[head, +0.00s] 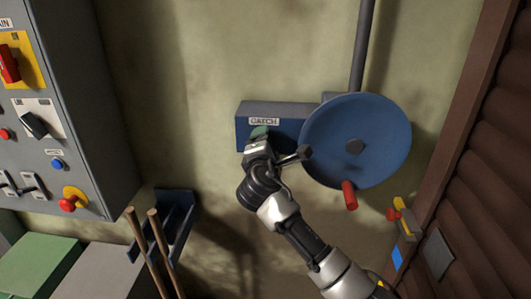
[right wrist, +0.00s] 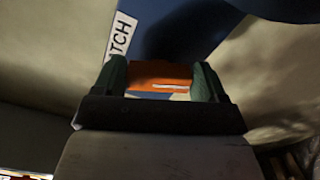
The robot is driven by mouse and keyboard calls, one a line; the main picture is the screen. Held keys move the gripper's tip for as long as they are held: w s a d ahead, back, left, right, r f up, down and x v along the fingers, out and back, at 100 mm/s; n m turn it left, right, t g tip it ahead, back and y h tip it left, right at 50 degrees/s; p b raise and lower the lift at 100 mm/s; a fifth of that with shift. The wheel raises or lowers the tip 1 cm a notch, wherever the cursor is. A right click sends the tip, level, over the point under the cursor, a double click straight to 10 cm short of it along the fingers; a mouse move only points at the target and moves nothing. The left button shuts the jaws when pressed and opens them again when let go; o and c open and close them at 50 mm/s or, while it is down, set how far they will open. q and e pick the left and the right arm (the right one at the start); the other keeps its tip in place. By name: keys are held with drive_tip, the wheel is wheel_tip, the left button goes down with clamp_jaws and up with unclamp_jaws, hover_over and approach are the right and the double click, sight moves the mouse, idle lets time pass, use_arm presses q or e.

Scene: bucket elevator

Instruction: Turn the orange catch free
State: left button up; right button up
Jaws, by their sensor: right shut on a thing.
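The orange catch (right wrist: 165,72) shows in the right wrist view between the two green finger pads of my right gripper (right wrist: 160,82). The gripper is shut on it. In the head view my right gripper (head: 259,135) reaches up to the front of the blue housing (head: 285,108), just below its white CATCH label (head: 264,121). The orange catch is hidden behind the gripper there. The label also shows in the right wrist view (right wrist: 121,38), partly covered by a finger. My left gripper is not in view.
A large blue handwheel (head: 385,130) with a red handle (head: 349,195) stands close right of the gripper. A brown slatted shutter (head: 490,170) is at the right.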

drive_tip(key=m+b, duration=0.1)
drive_tip(key=m, duration=0.1)
drive_tip(key=m+b, duration=0.1)
drive_tip(key=m, duration=0.1)
drive_tip(key=shift+f, duration=0.35)
drive_tip(key=shift+m+b, duration=0.3)
drive_tip(key=o, duration=0.9)
drive_tip(key=shift+r, duration=0.1)
drive_tip(key=shift+s, duration=0.1)
drive_tip(key=s, duration=0.3)
drive_tip(key=s+b, duration=0.1)
drive_tip(key=s, duration=0.3)
drive_tip(key=s+a, duration=0.1)
drive_tip(key=s, duration=0.2)
drive_tip(key=shift+s+b, duration=0.35)
